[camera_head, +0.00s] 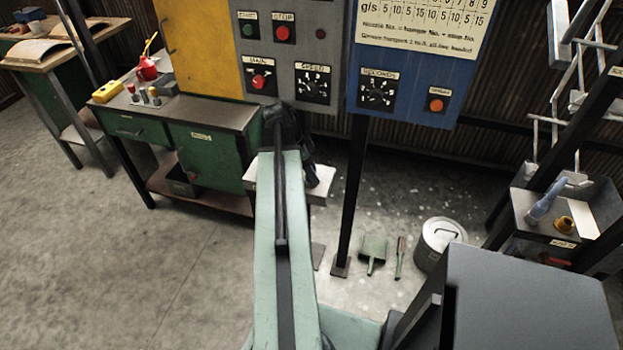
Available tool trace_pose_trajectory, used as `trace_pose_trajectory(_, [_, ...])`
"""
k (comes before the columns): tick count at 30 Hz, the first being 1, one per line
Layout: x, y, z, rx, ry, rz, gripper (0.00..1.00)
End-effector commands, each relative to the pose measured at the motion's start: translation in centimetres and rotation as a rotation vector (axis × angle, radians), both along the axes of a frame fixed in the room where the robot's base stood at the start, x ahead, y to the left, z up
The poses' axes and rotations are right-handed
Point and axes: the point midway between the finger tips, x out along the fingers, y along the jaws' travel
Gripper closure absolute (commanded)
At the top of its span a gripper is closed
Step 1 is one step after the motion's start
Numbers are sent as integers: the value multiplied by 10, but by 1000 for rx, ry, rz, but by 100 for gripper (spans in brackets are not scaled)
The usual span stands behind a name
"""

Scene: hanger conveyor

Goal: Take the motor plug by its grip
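My pale green arm reaches up from the bottom middle to a dark wrist. My gripper (283,124) is at its far end, in front of the lower edge of the grey control panel (300,50). The fingers are dark and mostly hidden by the wrist, so I cannot tell whether they are open or shut. I cannot make out the motor plug for certain. A dark shape (312,176) hangs just right of the arm, over a small pale ledge (318,194), and I cannot tell what it is.
A green workbench (215,112) with a red oil can (146,68) stands left. A blue panel (415,60) adjoins the grey one. A dustpan (373,250), brush (400,258) and metal bin (438,240) are on the floor. A grey tray (600,198) stands right. The left floor is clear.

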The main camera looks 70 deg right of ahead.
Motion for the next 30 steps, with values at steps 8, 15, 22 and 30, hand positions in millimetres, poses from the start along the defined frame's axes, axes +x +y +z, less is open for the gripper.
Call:
trace_pose_trajectory(8, [0,0,2,0,0,0,88])
trace_pose_trajectory(15, [0,0,2,0,0,-1,100])
trace_pose_trajectory(22, [0,0,14,0,0,-1,100])
trace_pose_trajectory(30, [4,2,42,0,0,1,100])
